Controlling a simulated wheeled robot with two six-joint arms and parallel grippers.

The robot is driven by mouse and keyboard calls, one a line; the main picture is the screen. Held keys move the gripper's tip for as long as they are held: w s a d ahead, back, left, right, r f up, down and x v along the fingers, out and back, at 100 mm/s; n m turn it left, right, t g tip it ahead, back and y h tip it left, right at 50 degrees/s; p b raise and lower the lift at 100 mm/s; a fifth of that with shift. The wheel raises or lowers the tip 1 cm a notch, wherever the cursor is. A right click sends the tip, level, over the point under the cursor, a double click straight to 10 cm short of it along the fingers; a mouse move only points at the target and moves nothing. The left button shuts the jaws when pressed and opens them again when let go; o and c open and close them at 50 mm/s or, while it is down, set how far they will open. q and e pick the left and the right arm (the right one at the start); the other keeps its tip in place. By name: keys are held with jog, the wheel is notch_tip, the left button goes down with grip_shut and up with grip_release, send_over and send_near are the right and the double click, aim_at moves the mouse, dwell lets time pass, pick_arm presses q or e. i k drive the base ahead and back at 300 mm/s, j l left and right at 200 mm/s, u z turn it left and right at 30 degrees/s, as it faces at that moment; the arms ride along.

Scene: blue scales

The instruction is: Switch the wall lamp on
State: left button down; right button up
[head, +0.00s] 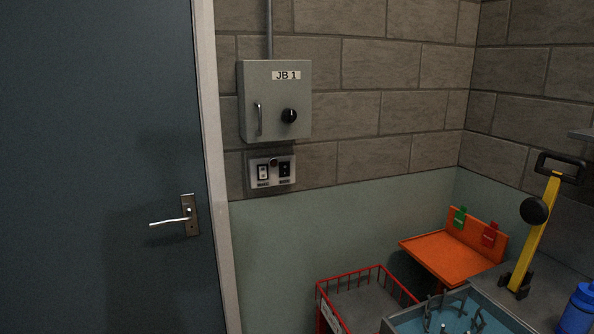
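A small pale switch plate (273,183) is fixed to the block wall under a grey box. It carries a white rocker switch (263,172) on the left and a black rocker switch (285,169) on the right. A small dark round part sits between them near the top. Labels under the switches are too small to read. No wall lamp can be made out, and the room looks dim. Neither of my grippers is in view.
A grey box marked JB 1 (275,88), with handle and black knob, hangs above the plate. A closed blue-grey door (95,180) with lever handle (172,221) is left. A red wire basket (330,311), orange stand (450,257), blue bin (400,325) and yellow tool (533,235) fill the lower right.

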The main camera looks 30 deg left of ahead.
aim_at(262, 171)
jog(key=i+j, duration=0.7)
jog(key=i+j+z, duration=0.05)
jog(key=j, duration=0.05)
